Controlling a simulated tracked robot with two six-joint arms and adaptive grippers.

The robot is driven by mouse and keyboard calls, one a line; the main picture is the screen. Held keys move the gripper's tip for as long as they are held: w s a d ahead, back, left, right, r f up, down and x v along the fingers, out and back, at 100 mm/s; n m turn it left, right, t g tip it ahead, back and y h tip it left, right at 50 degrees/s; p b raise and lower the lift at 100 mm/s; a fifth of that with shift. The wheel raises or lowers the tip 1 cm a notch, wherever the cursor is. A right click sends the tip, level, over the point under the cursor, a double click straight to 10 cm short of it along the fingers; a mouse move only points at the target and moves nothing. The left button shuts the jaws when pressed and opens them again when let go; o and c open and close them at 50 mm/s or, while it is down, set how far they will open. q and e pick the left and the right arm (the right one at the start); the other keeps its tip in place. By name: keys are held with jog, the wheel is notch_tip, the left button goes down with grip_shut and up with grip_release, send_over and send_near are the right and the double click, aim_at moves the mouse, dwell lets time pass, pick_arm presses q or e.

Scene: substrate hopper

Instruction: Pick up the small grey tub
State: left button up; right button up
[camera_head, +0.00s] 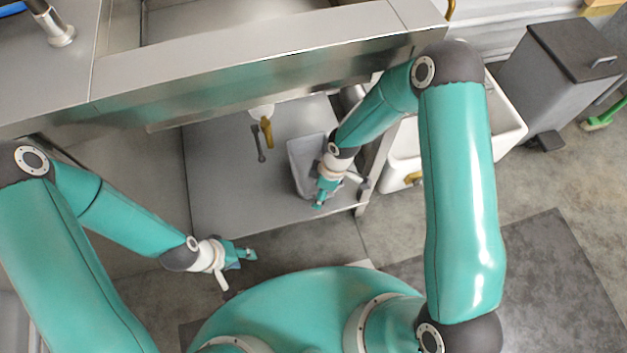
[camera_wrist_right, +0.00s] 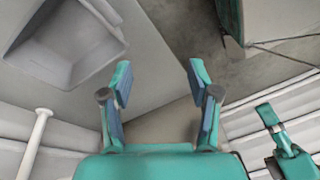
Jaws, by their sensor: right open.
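The small grey tub (camera_head: 303,166) sits on the grey metal shelf under the steel counter, towards its right end. In the right wrist view the tub (camera_wrist_right: 70,45) is at the upper left, hollow side showing, outside the jaws. My right gripper (camera_head: 319,203) is over the tub's near side in the head view and hides part of it. In the wrist view my right gripper (camera_wrist_right: 158,78) is open, with nothing between its fingers. My left gripper (camera_head: 250,255) hangs in front of the shelf at the left, empty, its fingers seeming apart.
The grey shelf (camera_head: 222,180) has bare room left of the tub. A yellow-handled valve (camera_head: 266,132) hangs above it. A white bin (camera_head: 405,150) stands right of the shelf, and a grey pedal bin (camera_head: 560,75) further right. The steel counter (camera_head: 270,65) overhangs the shelf.

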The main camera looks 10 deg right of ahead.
jog(key=w+d+f+n+h+b, duration=0.3)
jog(key=w+n, duration=0.3)
jog(key=w, duration=0.1)
jog(key=shift+t, duration=0.3)
notch_tip(320, 180, down, 11)
jog(key=b, duration=0.3)
jog(key=shift+r, duration=0.15)
notch_tip(320, 180, down, 5)
jog(key=shift+s+f+b, duration=0.1)
jog(key=shift+s+b, duration=0.05)
jog(key=shift+b, duration=1)
pick_arm(q)
notch_tip(320, 180, down, 10)
jog(key=shift+f, duration=0.1)
pick_arm(e)
grip_shut()
